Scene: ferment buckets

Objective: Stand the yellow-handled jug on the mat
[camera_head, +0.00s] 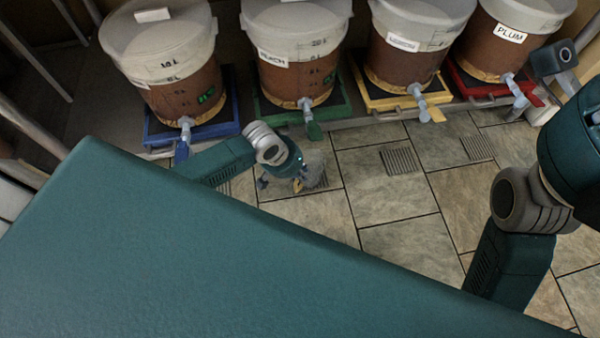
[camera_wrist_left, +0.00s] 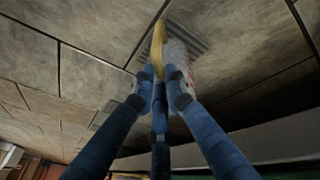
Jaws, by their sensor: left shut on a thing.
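My left gripper (camera_head: 283,181) is low in front of the peach bucket in the head view. In the left wrist view my left gripper (camera_wrist_left: 160,88) has its blue fingers closed around the lower part of a yellow handle (camera_wrist_left: 158,42). The pale, see-through body of the jug (camera_wrist_left: 183,62) shows just behind the handle, partly hidden by the fingers. I cannot tell whether the jug touches the floor. I cannot make out a separate mat. My right gripper is out of view; only my right arm shows.
Several lidded buckets of brown liquid stand in a row at the back, including the peach bucket (camera_head: 296,77) and the plum bucket (camera_head: 497,52). Blue, green, yellow and red stands hold them, with taps jutting forward. Floor grates (camera_head: 400,160) lie before them. The tiled floor (camera_head: 400,245) is clear.

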